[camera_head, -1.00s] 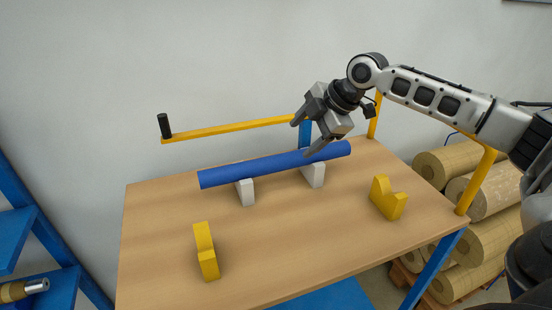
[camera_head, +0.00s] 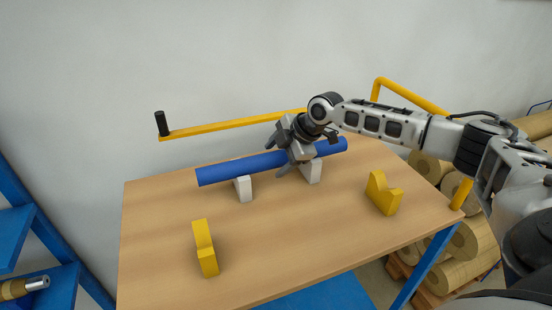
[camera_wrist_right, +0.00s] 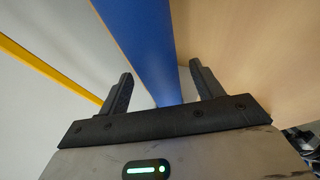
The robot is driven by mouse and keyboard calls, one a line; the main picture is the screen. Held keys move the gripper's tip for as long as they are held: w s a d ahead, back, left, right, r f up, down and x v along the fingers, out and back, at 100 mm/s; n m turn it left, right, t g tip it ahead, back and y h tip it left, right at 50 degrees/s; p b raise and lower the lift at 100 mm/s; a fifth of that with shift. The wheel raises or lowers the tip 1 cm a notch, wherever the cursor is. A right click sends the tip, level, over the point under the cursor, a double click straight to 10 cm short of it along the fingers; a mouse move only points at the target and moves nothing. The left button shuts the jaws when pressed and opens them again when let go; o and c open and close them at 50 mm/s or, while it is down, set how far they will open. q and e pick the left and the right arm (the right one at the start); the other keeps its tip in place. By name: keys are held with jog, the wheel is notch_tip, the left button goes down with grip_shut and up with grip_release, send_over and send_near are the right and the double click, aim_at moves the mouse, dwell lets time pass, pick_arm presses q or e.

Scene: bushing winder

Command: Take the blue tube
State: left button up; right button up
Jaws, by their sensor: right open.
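The blue tube (camera_head: 238,168) lies across two white supports (camera_head: 243,188) on the wooden table. My right gripper (camera_head: 279,157) is at the tube, right of its middle, near the right-hand support. It is open, with one finger on each side of the tube. In the right wrist view the blue tube (camera_wrist_right: 140,45) runs between the two spread fingers (camera_wrist_right: 163,90). I cannot tell whether either finger touches it. The gripper hides part of the tube in the head view. My left gripper is not in view.
Two yellow notched blocks stand on the table, one at front left (camera_head: 205,248) and one at right (camera_head: 383,194). A yellow crank bar (camera_head: 225,127) with a black handle runs behind the tube. Brown rolls (camera_head: 470,240) lie right of the table, and a blue shelf (camera_head: 40,290) is at left.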

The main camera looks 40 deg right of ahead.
jog(key=c, duration=1.1)
jog(key=shift+r, duration=0.1)
jog(key=shift+c, duration=0.2)
